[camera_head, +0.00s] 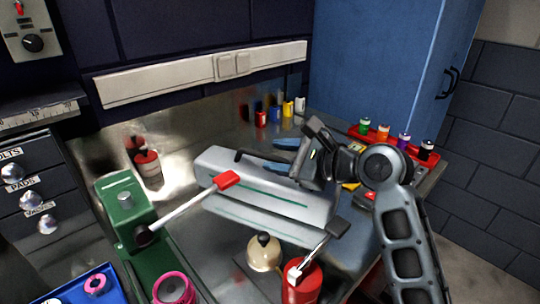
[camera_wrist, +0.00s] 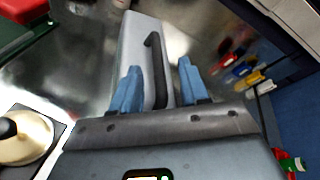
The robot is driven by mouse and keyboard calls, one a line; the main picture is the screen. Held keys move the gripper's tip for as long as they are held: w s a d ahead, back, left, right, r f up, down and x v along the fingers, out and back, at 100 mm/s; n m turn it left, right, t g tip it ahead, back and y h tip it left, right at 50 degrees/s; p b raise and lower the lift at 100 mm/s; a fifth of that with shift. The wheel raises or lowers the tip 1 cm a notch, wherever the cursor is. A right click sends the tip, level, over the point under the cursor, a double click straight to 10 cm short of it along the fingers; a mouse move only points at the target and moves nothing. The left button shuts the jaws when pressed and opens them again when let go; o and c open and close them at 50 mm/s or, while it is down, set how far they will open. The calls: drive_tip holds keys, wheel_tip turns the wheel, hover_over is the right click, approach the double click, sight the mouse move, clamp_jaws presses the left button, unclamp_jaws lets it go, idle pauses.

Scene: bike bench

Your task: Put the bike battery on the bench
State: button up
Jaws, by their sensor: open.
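The bike battery (camera_head: 225,162) is a long silver-grey case with a green stripe and a black handle. It lies over the metal bench (camera_head: 190,205) in the middle of the head view; I cannot tell whether the pale striped shape below it is its reflection. In the wrist view the battery (camera_wrist: 140,38) stretches away from my gripper, with its black handle (camera_wrist: 156,65) between the blue fingers. My gripper (camera_head: 281,156) is open, at the battery's upper right side. In the wrist view my gripper (camera_wrist: 158,68) has a finger on each side of the handle, with visible gaps.
A green tool (camera_head: 125,210) with a red-ended lever reaches towards the battery from the left. A cream oil can (camera_head: 264,253) and a red can (camera_head: 303,280) stand in front. Small coloured bottles (camera_head: 261,118) stand behind. A red tray (camera_head: 410,149) holds more bottles at right.

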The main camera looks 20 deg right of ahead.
drive_tip(key=v, duration=0.8)
drive_tip(key=shift+s+d+r, duration=0.1)
drive_tip(key=shift+s, duration=0.25)
drive_tip(key=shift+c, duration=0.2)
idle(0.7)
